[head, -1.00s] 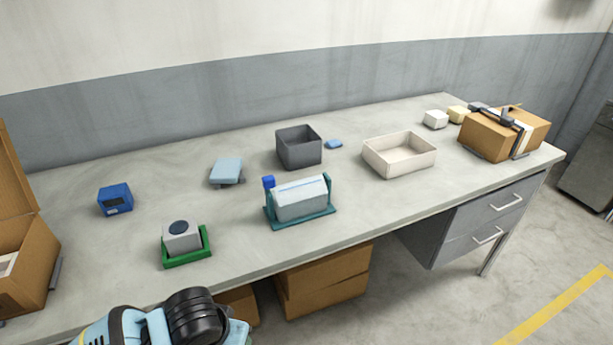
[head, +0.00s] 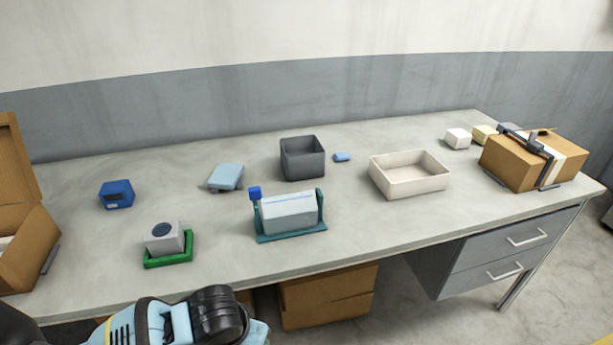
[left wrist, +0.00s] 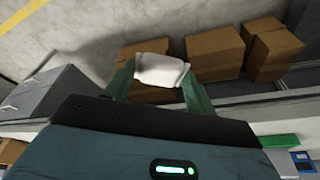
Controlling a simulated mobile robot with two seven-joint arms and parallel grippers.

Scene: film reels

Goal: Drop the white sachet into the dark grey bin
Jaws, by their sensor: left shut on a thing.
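The white sachet (left wrist: 160,70) shows in the left wrist view, held between the green fingers of my left gripper (left wrist: 158,74). The gripper is shut on it, and the sachet is in the air with floor and boxes behind it. In the head view only my left arm shows, at the bottom left by the table's front edge; its fingers and the sachet are out of that view. The dark grey bin (head: 302,168) stands upright and open-topped at the back middle of the table. What lies at its bottom is hidden. My right gripper is in neither view.
On the table (head: 350,222), a teal stand with a grey-white block (head: 290,214) is in front of the bin. A light blue block (head: 226,177) and a small blue piece (head: 342,157) flank it. A cream tray (head: 408,184) is to the right. Cardboard boxes (left wrist: 212,52) sit below.

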